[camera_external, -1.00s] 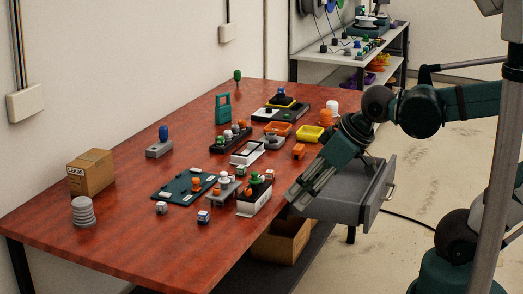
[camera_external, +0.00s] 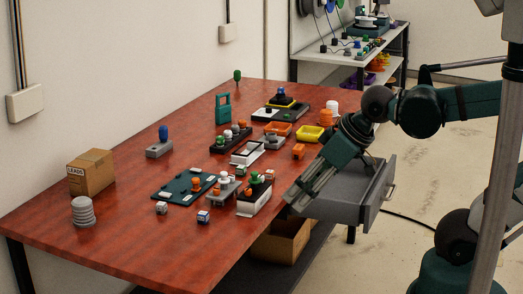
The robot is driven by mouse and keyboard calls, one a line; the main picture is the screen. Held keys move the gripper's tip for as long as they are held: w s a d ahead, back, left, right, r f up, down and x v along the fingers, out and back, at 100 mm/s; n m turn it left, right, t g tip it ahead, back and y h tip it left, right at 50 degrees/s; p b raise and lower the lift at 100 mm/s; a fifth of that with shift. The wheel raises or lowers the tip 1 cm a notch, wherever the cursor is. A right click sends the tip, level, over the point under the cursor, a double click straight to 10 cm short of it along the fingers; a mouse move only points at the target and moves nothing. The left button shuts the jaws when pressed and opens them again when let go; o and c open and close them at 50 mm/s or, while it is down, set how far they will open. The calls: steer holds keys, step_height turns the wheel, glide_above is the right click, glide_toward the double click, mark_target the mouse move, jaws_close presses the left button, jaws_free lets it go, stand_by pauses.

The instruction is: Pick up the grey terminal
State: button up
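Which object is the grey terminal I cannot tell for sure at this size. A grey block with a blue knob (camera_external: 159,149) stands alone on the left of the red-brown table. A small grey piece (camera_external: 273,142) lies farther back, by the orange tray. My gripper (camera_external: 294,202) points down and left at the table's right edge, in front of the open grey drawer, apart from all three. Whether its fingers are open or shut is not clear.
A dark green board (camera_external: 183,186), a white-and-black block with a green knob (camera_external: 255,193) and small cubes (camera_external: 203,216) crowd the middle. A cardboard box (camera_external: 91,172) and a grey ribbed stack (camera_external: 83,212) stand left. The open drawer (camera_external: 350,195) juts out right. The front left tabletop is clear.

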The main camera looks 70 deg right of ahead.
steer(key=shift+w+r, duration=0.1)
steer(key=w+d+r+n+g+p, duration=0.1)
steer(key=w+r+n+p, duration=0.15)
steer(key=w, duration=0.25)
steer(key=w+r+n+g+p, duration=0.1)
steer(key=w+r+n, duration=0.2)
steer(key=w, duration=0.3)
steer(key=n+g+h+p, duration=0.45)
steer(key=n+p, duration=0.55)
steer(key=n, duration=0.3)
glide_above(161, 208)
steer(key=a, duration=0.2)
step_height(161, 208, down, 12)
steer(key=shift+w+f+n, duration=0.1)
steer(key=shift+f+n, duration=0.25)
steer(key=shift+f, duration=0.35)
steer(key=shift+x, duration=1.25)
